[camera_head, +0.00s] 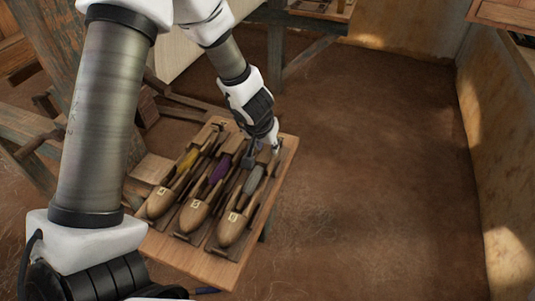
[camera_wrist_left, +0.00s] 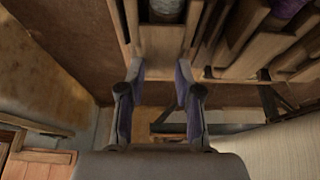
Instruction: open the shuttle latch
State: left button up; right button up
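Three wooden shuttles lie side by side in slots on a wooden board. The left one (camera_head: 160,202) carries yellow yarn, the middle one (camera_head: 195,214) purple, the right one (camera_head: 232,228) grey. My left gripper (camera_head: 262,152) points down at the far end of the right shuttle. In the left wrist view its two fingers (camera_wrist_left: 158,78) are apart, one on each side of a wooden end piece (camera_wrist_left: 161,42) near the grey yarn (camera_wrist_left: 165,8). I cannot tell whether they touch it. No latch can be made out clearly. My right gripper is not in view.
The board (camera_head: 196,263) has its right and front edges open to the brown floor (camera_head: 370,190). Wooden loom beams (camera_head: 28,140) stand close on the left. A worn wall (camera_head: 495,140) runs along the right. The floor between is clear.

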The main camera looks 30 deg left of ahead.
pick_arm(q)
jog(key=shift+x, duration=0.9)
jog(key=shift+r, duration=0.1)
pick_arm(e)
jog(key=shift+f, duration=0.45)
pick_arm(q)
grip_shut()
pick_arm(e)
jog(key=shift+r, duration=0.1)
